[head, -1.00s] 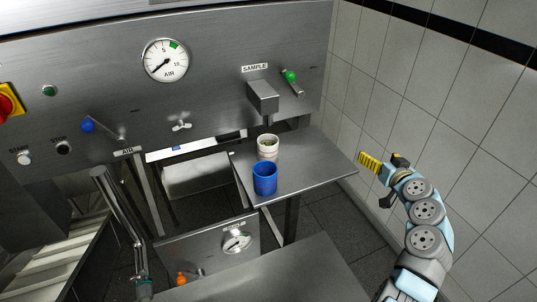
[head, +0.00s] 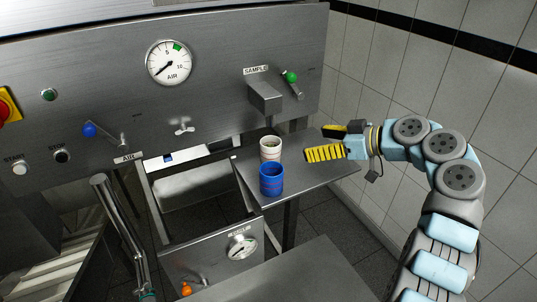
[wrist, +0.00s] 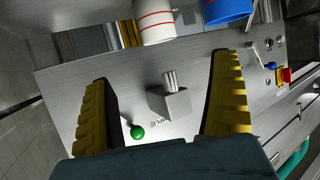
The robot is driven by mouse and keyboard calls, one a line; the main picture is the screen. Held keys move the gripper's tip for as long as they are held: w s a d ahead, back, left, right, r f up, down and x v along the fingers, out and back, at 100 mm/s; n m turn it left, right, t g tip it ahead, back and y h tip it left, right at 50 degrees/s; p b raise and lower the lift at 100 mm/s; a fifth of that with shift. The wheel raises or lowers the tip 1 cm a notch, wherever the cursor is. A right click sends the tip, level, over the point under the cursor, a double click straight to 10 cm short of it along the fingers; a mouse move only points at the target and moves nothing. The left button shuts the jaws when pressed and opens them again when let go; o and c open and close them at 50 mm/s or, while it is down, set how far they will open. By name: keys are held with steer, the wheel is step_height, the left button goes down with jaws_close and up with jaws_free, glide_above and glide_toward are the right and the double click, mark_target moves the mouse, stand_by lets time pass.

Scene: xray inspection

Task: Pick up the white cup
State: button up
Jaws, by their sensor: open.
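The white cup (head: 270,147) stands upright on the small metal shelf, just behind the blue cup (head: 271,180). In the wrist view the white cup (wrist: 155,21) shows at the top, with red bands around it, and the blue cup (wrist: 227,11) is to its right. Both are cut off by the top edge of that view. My gripper (head: 325,142) is open and empty, to the right of the white cup and apart from it. Its yellow ridged fingers (wrist: 168,98) are spread wide in the wrist view, and the white cup lies beyond their tips.
The metal shelf (head: 310,172) has bare room to the right of the cups. The sample spout box (head: 265,97) juts from the panel above and behind the white cup. A green-knobbed lever (head: 292,77) is beside it. A tiled wall (head: 375,60) stands on the right.

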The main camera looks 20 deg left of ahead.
mark_target(262, 143)
steer(key=p+x, duration=0.2)
steer(key=x, duration=1.2)
steer(key=shift+w+a+p, duration=0.1)
steer(key=shift+a+p, duration=0.2)
steer(key=c, duration=1.3)
steer(key=shift+r, duration=0.1)
